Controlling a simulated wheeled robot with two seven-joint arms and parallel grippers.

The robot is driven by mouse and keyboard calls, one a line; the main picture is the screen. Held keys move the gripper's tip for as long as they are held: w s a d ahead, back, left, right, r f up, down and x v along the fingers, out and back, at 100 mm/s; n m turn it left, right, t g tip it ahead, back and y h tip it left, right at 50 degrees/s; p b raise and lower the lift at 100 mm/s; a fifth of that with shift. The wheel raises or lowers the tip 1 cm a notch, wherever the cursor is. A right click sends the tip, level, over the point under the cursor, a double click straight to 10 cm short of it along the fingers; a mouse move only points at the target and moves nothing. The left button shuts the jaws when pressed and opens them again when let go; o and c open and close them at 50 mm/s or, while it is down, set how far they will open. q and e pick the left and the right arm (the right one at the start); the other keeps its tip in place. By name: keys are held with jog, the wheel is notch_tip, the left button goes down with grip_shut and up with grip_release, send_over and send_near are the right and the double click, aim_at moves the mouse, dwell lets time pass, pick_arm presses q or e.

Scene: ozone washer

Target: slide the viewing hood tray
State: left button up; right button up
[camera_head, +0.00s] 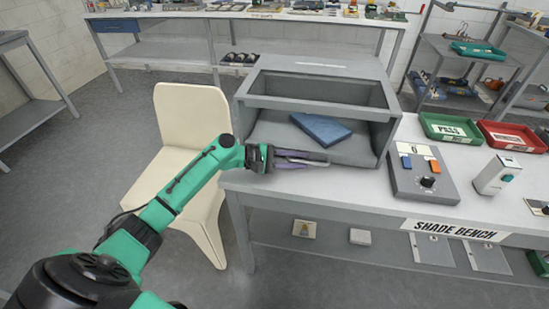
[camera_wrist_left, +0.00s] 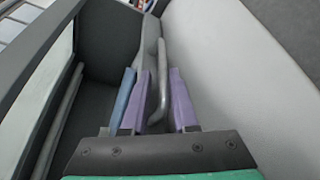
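The grey viewing hood (camera_head: 318,62) stands on the bench with its front open. Its grey tray floor (camera_head: 275,126) shows inside, with a blue slab (camera_head: 322,128) lying on it. A grey bar handle (camera_head: 304,161) is at the hood's lower front edge. My left gripper (camera_head: 300,158) reaches in from the left to this handle. In the left wrist view the two purple fingers (camera_wrist_left: 162,100) stand apart, with the handle (camera_wrist_left: 163,75) between them. A gap shows beside the right finger, so the gripper looks open around the handle. My right gripper is not in view.
A cream chair (camera_head: 182,135) stands left of the bench. A control box (camera_head: 423,172) with a black knob, a white device (camera_head: 495,174), a green tray (camera_head: 449,126) and a red tray (camera_head: 510,136) sit to the hood's right. The floor left of the chair is clear.

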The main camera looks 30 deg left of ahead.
pick_arm(q)
jog(key=b+v, duration=0.1)
jog(key=v, duration=1.2)
jog(key=shift+d+r, duration=0.1)
